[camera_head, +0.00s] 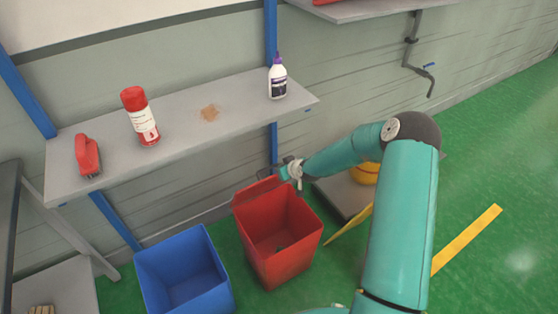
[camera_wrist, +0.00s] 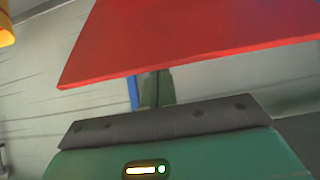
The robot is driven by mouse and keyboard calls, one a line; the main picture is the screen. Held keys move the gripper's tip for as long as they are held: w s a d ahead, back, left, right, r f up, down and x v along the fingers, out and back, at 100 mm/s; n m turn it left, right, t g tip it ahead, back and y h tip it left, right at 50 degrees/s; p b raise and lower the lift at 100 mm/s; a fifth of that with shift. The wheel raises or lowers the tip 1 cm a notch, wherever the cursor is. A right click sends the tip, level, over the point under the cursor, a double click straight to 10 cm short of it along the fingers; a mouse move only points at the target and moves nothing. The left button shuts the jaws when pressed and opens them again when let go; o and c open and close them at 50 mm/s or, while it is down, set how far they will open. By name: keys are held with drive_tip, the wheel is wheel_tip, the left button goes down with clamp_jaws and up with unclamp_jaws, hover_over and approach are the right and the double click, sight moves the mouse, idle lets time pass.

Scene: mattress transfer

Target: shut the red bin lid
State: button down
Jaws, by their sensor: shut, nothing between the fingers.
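The red bin (camera_head: 282,262) stands open on the green floor, with something small and dark inside it at the bottom. Its red lid (camera_head: 257,190) is raised along the bin's back edge, near the wall. In the wrist view the lid (camera_wrist: 190,38) shows as a broad red panel across the top. My gripper (camera_head: 287,167) is shut and empty, at the upper right end of the lid, close to it. I cannot tell whether it touches the lid. The fingertips are small and hard to make out.
A blue bin (camera_head: 185,275) stands open left of the red bin. Above is a grey shelf (camera_head: 185,110) with a red spray can (camera_head: 140,115), a white bottle (camera_head: 277,78) and a red-handled brush (camera_head: 87,155). A yellow object (camera_head: 364,173) sits on a low platform at right.

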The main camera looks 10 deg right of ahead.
drive_tip(key=s+d+f+t+y, duration=0.1)
drive_tip(key=s+d+f+t, duration=0.1)
drive_tip(key=s+f, duration=0.6)
drive_tip(key=s+d+f+t+y, duration=0.1)
drive_tip(key=s+d+f+t, duration=0.2)
drive_tip(key=s+f, duration=0.5)
drive_tip(key=shift+s+d+f+t, duration=0.3)
drive_tip(key=shift+s+f+t, duration=0.1)
drive_tip(key=shift+f, duration=3.85)
drive_tip(key=shift+s, duration=0.1)
